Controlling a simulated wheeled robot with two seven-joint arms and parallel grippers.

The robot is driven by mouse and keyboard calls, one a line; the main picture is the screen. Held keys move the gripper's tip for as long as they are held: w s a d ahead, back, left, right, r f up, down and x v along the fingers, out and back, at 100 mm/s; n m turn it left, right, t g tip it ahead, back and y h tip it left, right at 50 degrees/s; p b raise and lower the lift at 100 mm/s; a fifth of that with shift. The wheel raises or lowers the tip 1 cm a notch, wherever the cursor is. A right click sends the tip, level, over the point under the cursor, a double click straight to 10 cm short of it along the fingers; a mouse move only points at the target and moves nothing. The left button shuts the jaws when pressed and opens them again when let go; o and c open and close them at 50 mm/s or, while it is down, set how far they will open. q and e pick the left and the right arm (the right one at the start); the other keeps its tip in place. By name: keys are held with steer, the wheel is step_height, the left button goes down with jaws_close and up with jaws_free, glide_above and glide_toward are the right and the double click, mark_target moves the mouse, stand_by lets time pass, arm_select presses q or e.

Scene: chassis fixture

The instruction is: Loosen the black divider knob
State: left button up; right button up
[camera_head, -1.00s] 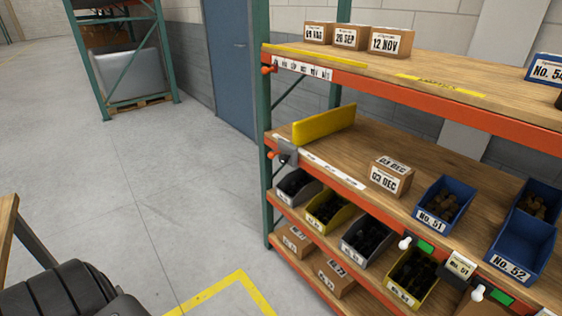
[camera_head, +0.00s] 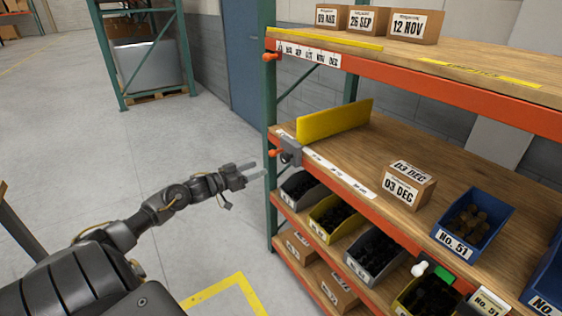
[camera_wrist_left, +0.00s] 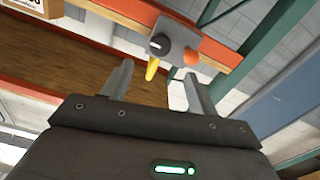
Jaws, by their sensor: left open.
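The black divider knob (camera_head: 286,158) sits on a grey bracket (camera_head: 294,147) at the left front corner of the middle shelf, by the yellow divider (camera_head: 335,120). In the left wrist view the black knob (camera_wrist_left: 158,45) shows on the grey bracket (camera_wrist_left: 181,42), with a small yellow piece (camera_wrist_left: 152,68) beside it. My left gripper (camera_head: 260,170) is open and empty, a little left of and below the knob, apart from it. In the wrist view its fingers (camera_wrist_left: 159,73) point toward the bracket. My right gripper is out of view.
An orange-red knob (camera_wrist_left: 192,57) is close beside the bracket. The green rack post (camera_head: 270,200) stands just beyond my fingertips. A 03 DEC box (camera_head: 407,185) and a blue bin (camera_head: 473,218) stand on the shelf. Open floor lies left of the rack.

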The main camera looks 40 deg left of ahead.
mark_target(282, 159)
arm_select(q)
steer(key=x, duration=0.9)
steer(key=shift+x, duration=0.8)
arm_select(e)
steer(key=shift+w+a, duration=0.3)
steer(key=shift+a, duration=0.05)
arm_select(q)
steer(key=c, duration=1)
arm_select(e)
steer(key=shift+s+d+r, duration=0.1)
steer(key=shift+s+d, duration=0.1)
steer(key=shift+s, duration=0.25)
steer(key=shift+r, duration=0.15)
